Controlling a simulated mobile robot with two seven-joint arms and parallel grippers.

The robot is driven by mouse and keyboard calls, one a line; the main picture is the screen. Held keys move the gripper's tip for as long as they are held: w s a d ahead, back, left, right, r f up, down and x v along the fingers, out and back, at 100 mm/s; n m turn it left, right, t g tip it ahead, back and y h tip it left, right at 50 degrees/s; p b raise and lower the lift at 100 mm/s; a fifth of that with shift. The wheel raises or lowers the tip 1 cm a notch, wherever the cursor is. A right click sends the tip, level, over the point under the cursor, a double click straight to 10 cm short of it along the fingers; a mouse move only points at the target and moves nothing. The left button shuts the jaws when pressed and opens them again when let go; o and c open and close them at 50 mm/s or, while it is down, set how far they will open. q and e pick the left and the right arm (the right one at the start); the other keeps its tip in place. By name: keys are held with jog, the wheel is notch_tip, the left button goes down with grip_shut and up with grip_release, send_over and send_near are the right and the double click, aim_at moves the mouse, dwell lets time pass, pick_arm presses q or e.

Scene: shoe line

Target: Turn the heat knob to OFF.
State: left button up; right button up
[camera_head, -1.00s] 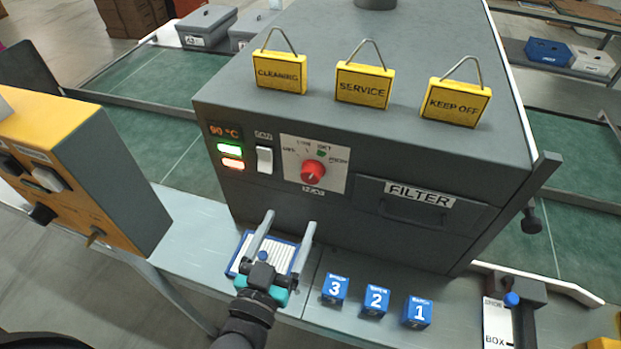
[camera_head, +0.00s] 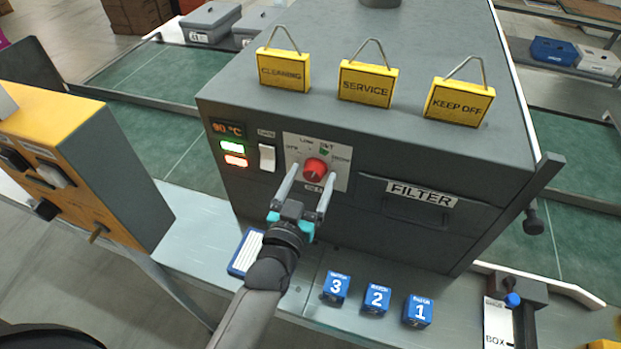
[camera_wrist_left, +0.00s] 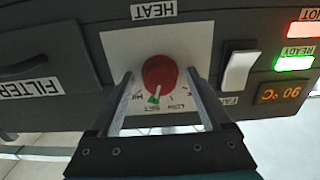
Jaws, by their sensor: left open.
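The red heat knob (camera_head: 316,169) sits on a white dial plate (camera_head: 340,150) on the front of the grey machine. It also shows in the left wrist view (camera_wrist_left: 159,75), upside down, with the label HEAT (camera_wrist_left: 153,11) above it. A small green mark (camera_wrist_left: 153,100) lies at the knob's edge there. My left gripper (camera_head: 307,183) is open, with its fingers pointing at the dial. In the left wrist view its fingertips (camera_wrist_left: 160,78) stand on either side of the knob, with gaps to it. Whether they reach its depth is unclear. My right gripper is not in view.
A white rocker switch (camera_head: 267,158) and lit READY and HOT lamps (camera_head: 234,153) are left of the dial; the display reads 90 °C. A filter drawer (camera_head: 418,205) is to the right. Numbered blue blocks (camera_head: 376,299) and a blue-edged pad (camera_head: 246,252) lie below.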

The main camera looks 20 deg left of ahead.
pick_arm(q)
jog(key=shift+c, duration=0.2)
grip_shut()
dwell(0.5)
